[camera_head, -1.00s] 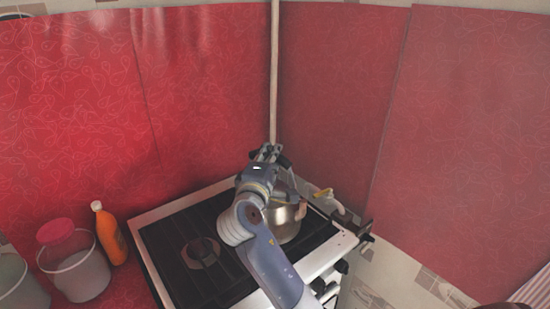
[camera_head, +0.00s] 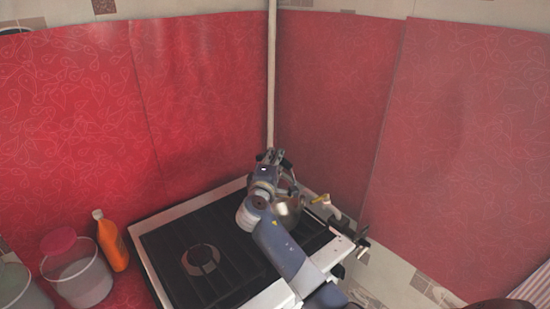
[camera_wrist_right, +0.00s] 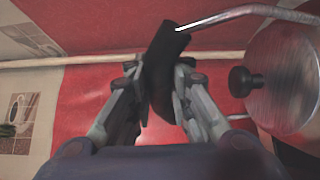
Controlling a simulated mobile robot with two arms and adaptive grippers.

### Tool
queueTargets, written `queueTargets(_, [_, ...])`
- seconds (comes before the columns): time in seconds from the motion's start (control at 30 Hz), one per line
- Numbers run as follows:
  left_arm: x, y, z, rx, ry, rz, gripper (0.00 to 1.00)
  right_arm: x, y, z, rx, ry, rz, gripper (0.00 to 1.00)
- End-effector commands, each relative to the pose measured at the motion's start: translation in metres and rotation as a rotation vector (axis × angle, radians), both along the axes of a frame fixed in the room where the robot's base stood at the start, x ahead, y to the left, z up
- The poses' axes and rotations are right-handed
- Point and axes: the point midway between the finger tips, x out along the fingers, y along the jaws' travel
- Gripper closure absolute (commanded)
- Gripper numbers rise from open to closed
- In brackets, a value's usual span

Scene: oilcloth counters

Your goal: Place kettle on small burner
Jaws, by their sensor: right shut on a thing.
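The metal kettle (camera_head: 289,212) is over the back right part of the stove (camera_head: 160,215), partly hidden by my right arm. My right gripper (camera_head: 272,156) is shut on its black handle. In the right wrist view the handle (camera_wrist_right: 165,65) is between the two fingers, and the kettle's lid with a black knob (camera_wrist_right: 285,85) is at the right. A round burner (camera_head: 201,259) shows bare on the left part of the stove. Any burner beneath the kettle is hidden, and I cannot tell whether the kettle touches the grate. My left gripper is not in view.
An orange bottle (camera_head: 111,241) and a clear bucket with a pink lid (camera_head: 80,275) stand left of the stove. A pale pipe (camera_head: 271,80) runs up the corner behind the gripper. A yellow-handled fitting (camera_head: 321,199) is right of the kettle. The stove's left grate is clear.

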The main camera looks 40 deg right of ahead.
Motion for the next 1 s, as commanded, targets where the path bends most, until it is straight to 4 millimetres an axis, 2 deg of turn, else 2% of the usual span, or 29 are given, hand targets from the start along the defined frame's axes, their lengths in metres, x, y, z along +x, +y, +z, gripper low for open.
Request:
queueTargets(0.37, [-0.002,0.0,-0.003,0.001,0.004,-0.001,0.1,0.0,0.0,0.0,-0.004,-0.008,0.0,1.0])
queueTargets(0.4, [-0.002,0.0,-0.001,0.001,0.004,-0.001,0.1,0.0,0.0,-0.003,-0.001,-0.002,-0.001,0.73])
queueTargets(0.47, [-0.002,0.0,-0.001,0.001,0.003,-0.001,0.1,0.0,0.0,-0.003,0.0,-0.001,-0.001,0.6])
queueTargets(0.87, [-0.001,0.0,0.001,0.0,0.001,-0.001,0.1,-0.001,0.001,-0.001,0.0,-0.001,0.0,0.6])
queueTargets(1.0, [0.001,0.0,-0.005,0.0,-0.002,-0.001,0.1,-0.01,0.012,-0.004,0.001,-0.002,0.001,0.6])
